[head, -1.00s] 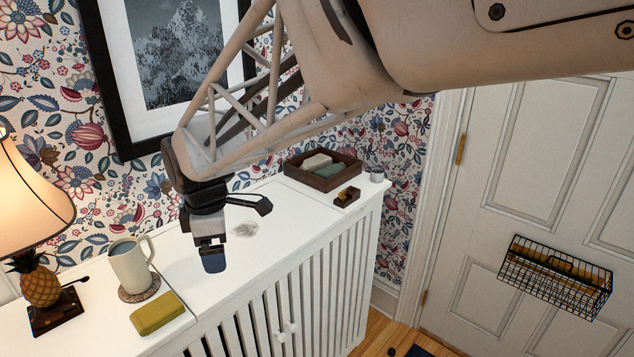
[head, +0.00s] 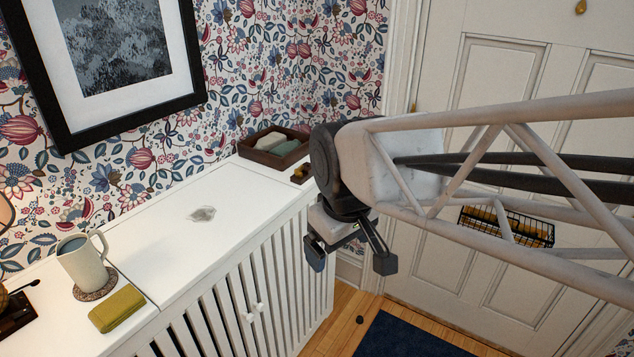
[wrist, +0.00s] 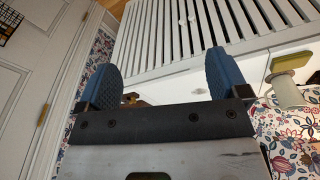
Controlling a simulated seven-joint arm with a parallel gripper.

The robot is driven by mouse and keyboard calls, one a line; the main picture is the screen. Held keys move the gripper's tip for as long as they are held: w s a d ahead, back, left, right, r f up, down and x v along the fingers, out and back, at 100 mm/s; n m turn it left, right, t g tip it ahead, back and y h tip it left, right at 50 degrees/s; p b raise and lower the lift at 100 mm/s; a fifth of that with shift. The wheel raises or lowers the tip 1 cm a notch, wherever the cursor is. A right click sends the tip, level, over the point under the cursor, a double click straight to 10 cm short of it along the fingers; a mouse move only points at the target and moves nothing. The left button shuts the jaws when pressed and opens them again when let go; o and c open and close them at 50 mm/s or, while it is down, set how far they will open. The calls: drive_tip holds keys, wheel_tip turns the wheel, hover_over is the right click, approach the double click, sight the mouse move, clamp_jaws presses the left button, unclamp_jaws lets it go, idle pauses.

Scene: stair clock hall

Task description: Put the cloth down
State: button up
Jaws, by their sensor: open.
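My gripper (head: 350,258) is open and empty, held in front of the white cabinet's right end, off its top. The wrist view shows its two blue pads (wrist: 163,80) spread apart with nothing between them. A small, pale grey, irregular patch (head: 202,213) lies on the white cabinet top (head: 165,250); I cannot tell whether it is a crumpled cloth or a smear. A dark wooden tray (head: 262,157) at the cabinet's far end holds soft-looking folded pieces, one beige and one green (head: 286,147), possibly cloths.
A white mug (head: 82,262) stands on a round coaster, with an olive-yellow block (head: 117,308) beside it. A small brown holder (head: 300,173) sits near the tray. A wire basket (head: 507,226) hangs on the door. A blue mat (head: 410,338) lies below. The middle cabinet top is mostly clear.

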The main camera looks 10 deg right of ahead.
drive_tip(key=s+d+f+m, duration=0.1)
drive_tip(key=s+d+m, duration=0.4)
drive_tip(key=s+d, duration=0.1)
drive_tip(key=shift+s+f, duration=0.3)
drive_tip(key=shift+f, duration=0.1)
idle(1.1)
drive_tip(key=shift+o, duration=0.5)
